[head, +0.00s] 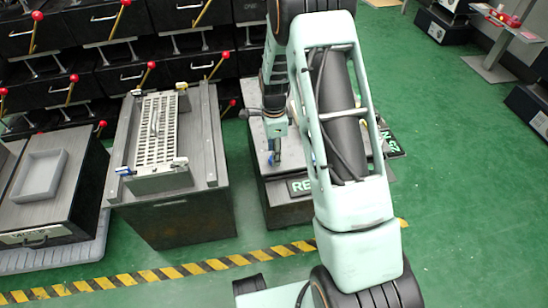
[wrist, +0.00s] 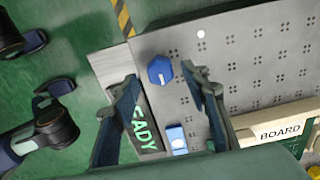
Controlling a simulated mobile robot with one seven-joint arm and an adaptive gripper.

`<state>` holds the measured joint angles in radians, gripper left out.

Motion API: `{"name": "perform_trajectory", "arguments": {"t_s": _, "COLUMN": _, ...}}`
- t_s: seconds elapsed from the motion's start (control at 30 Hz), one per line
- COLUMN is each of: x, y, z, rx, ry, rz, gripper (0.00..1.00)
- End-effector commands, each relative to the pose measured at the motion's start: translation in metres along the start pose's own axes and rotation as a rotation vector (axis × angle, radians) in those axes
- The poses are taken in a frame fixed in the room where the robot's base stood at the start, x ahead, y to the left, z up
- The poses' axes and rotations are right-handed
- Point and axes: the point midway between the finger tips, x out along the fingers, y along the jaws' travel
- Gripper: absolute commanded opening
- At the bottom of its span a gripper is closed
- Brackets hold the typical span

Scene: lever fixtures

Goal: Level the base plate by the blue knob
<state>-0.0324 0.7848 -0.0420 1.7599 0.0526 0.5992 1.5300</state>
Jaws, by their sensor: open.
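In the wrist view the blue knob (wrist: 160,70) is a small faceted knob near the left edge of a grey plate with groups of holes (wrist: 215,60). My gripper (wrist: 159,78) is open, with one finger on each side of the knob in the picture. I cannot tell how far above the knob the fingertips are. In the head view my gripper (head: 274,152) points down over the right-hand cabinet, and my arm hides most of that cabinet's top. The plate's tilt cannot be judged.
A smaller blue and white part (wrist: 176,138) sits below the knob, by the READY sign (wrist: 138,122). A BOARD label (wrist: 281,131) is at the right. In the head view a cabinet with a pale slotted rack (head: 158,125) stands to the left.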

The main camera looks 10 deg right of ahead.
Motion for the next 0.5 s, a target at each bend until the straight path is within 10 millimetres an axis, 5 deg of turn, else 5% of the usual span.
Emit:
{"name": "perform_trajectory", "arguments": {"t_s": 0.17, "x": 0.017, "y": 0.000, "z": 0.000, "rx": 0.001, "ry": 0.000, "rz": 0.000, "gripper": 0.41}}
{"name": "perform_trajectory", "arguments": {"t_s": 0.5, "x": 0.018, "y": 0.000, "z": 0.000, "rx": 0.000, "ry": 0.000, "rz": -0.001, "gripper": 0.39}}
